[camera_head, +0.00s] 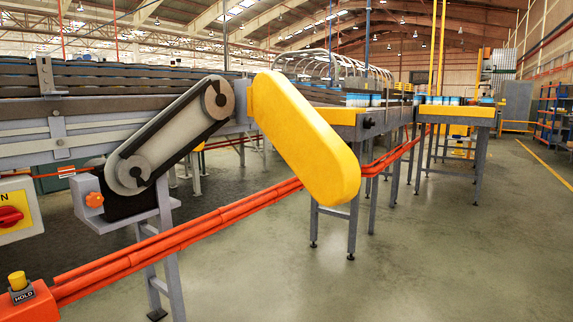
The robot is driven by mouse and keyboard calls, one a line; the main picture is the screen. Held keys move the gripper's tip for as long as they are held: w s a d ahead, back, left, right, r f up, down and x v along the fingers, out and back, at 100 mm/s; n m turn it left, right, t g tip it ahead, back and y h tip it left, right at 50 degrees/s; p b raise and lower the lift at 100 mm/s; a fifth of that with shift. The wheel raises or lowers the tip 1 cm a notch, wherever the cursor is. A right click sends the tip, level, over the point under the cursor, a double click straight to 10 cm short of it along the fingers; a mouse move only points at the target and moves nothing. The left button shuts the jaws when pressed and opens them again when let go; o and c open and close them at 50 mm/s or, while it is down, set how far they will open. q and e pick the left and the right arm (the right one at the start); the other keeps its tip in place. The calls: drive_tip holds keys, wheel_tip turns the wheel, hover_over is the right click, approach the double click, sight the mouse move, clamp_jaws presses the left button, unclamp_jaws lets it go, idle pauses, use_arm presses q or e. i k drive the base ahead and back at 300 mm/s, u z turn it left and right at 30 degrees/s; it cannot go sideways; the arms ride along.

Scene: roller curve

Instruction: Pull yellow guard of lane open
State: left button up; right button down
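The yellow guard (305,140) is a long rounded cover. It stands swung out to the right of the belt drive, slanting down to the right, with its upper left edge by a grey bracket at the conveyor frame. The belt drive (165,140) is uncovered on the left, with a black belt around an upper and a lower grey pulley. Neither of my grippers shows in this view, and nothing is seen touching the guard.
A grey bracket with an orange knob (94,199) holds the drive. A red switch (10,216) and a yellow HOLD button (17,281) are at left. Floor (440,250) at right is clear.

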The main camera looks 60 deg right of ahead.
sight(324, 163)
drive_tip(key=z, duration=0.1)
drive_tip(key=i, duration=0.9)
drive_tip(key=z, duration=1.3)
drive_tip(key=i, duration=0.65)
drive_tip(key=z, duration=0.6)
